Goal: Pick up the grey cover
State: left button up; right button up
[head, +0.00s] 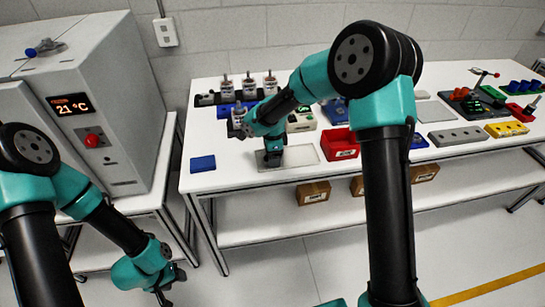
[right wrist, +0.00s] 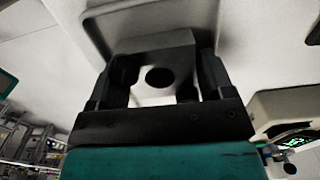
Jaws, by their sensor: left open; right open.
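A grey block with a round dark hole, which looks like the grey cover (right wrist: 150,50), shows in the right wrist view. My right gripper (right wrist: 163,80) is open, with one finger on each side of this block; I cannot tell whether they touch it. In the head view my right gripper (head: 271,158) is low over the left part of a pale tray (head: 303,155) on the white table, and it mostly hides the cover there. My left gripper (head: 168,286) is open and empty, low in front of the grey oven, away from the table.
A blue block (head: 203,163) lies left of the tray, and a red bin (head: 340,144) stands to its right. The oven (head: 85,105) stands at the left.

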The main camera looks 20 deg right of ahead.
jog(key=c, duration=0.6)
jog(key=shift+c, duration=0.2)
jog(key=shift+r, duration=0.85)
jog(key=shift+s+a+r, duration=0.1)
jog(key=shift+s+r, duration=0.1)
jog(key=shift+r, duration=0.3)
jog(key=shift+s+r, duration=0.15)
jog(key=shift+r, duration=0.35)
jog(key=s+a+r, duration=0.1)
jog(key=s+a, duration=0.3)
jog(key=s, duration=1)
jog(key=shift+s+r, duration=0.15)
jog(key=shift+s, duration=0.2)
jog(key=shift+w, duration=0.1)
